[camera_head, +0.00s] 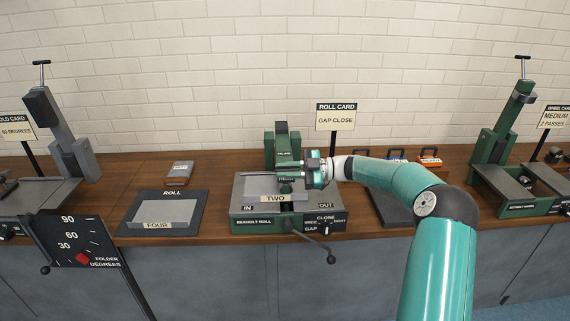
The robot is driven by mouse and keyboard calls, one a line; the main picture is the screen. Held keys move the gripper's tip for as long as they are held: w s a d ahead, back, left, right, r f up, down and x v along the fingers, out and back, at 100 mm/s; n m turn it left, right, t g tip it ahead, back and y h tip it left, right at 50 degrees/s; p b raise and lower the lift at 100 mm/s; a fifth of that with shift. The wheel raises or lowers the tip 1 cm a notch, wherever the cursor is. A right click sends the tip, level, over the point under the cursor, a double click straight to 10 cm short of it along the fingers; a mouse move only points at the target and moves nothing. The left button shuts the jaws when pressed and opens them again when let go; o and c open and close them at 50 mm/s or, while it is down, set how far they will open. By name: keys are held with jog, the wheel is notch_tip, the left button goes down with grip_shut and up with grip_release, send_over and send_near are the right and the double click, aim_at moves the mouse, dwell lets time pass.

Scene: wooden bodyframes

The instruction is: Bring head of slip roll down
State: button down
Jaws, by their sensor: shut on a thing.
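The slip roll (260,222) is a green bench machine in the middle of the worktop, with IN and OUT marks on its front. Its grey bed carries a sheet marked TWO (275,198). The green head (282,140) stands at the back of the machine, and a dark bar lies low across the bed in front of it. My gripper (290,178) comes in from the right, over the bed. It is shut on a part of the head; my wrist and the small scale hide exactly which part. A black crank (312,240) hangs at the front.
A ROLL CARD sign (335,117) reading GAP CLOSE stands behind. A tray marked FOUR (160,213) lies left. A grey upright machine (50,125) and a green one (502,130) flank the bench. My arm covers much of the right side.

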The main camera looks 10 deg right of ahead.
jog(key=shift+s+f, duration=0.25)
jog(key=shift+f, duration=0.85)
jog(key=c, duration=1.4)
grip_release()
jog(key=shift+w+f, duration=0.1)
jog(key=shift+w, duration=0.05)
jog(key=shift+c, duration=0.2)
jog(key=shift+r, duration=0.3)
jog(key=shift+d, duration=0.15)
jog(key=s+d, duration=0.2)
jog(key=d, duration=1.1)
jog(key=shift+s+d, duration=0.15)
jog(key=shift+s, duration=0.2)
